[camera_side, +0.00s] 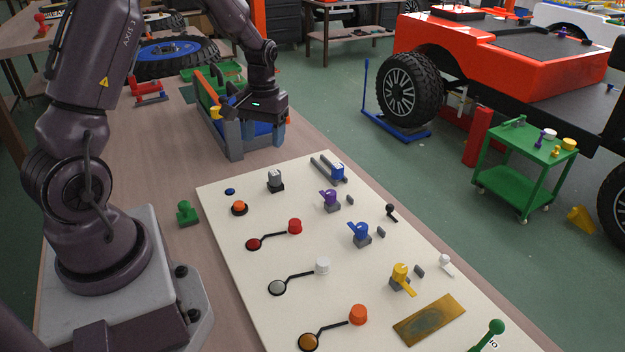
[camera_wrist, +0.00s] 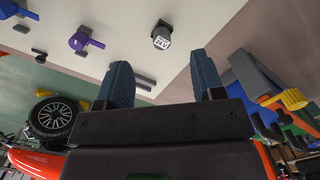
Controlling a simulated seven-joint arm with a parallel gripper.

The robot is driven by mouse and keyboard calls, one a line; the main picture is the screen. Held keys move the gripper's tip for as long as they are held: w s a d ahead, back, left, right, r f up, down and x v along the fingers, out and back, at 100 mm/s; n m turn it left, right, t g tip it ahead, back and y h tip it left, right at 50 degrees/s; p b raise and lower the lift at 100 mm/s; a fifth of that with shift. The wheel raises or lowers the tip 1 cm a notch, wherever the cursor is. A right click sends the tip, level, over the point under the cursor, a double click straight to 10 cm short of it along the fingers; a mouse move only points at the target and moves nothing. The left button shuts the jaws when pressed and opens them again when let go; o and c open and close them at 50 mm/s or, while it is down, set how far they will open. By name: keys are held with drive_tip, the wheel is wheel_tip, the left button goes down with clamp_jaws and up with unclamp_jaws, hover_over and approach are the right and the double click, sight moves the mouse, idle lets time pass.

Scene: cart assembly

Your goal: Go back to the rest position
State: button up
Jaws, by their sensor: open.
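My gripper (camera_wrist: 163,78) is open and empty, with its two blue-grey fingers apart in the wrist view. In the side view my gripper (camera_side: 262,132) is above the far end of the wooden bench, in front of a grey, blue and orange holder. The holder (camera_side: 232,143) is partly hidden behind my gripper. It also shows at the right of the wrist view (camera_wrist: 255,80). The white panel (camera_side: 215,205) is nearer the camera, and my gripper is beyond its far edge. Whether the fingers touch the holder is unclear.
The panel carries several knobs, levers and buttons, including a grey switch (camera_side: 275,179), a purple knob (camera_side: 329,198) and a blue knob (camera_side: 360,232). A green piece (camera_side: 187,213) stands left of the panel. A green cart (camera_side: 520,150) and red vehicle (camera_side: 480,60) stand to the right.

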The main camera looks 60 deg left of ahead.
drive_tip(key=s+d+r+m+t, duration=0.3)
drive_tip(key=s+d+r, duration=0.3)
drive_tip(key=d+r, duration=0.3)
drive_tip(key=s+d+r+m+t, duration=0.3)
drive_tip(key=s+d+r+m, duration=0.2)
drive_tip(key=d+r, duration=0.5)
drive_tip(key=shift+s+d+r, duration=0.15)
drive_tip(key=shift+s+d, duration=0.8)
drive_tip(key=shift+d, duration=0.1)
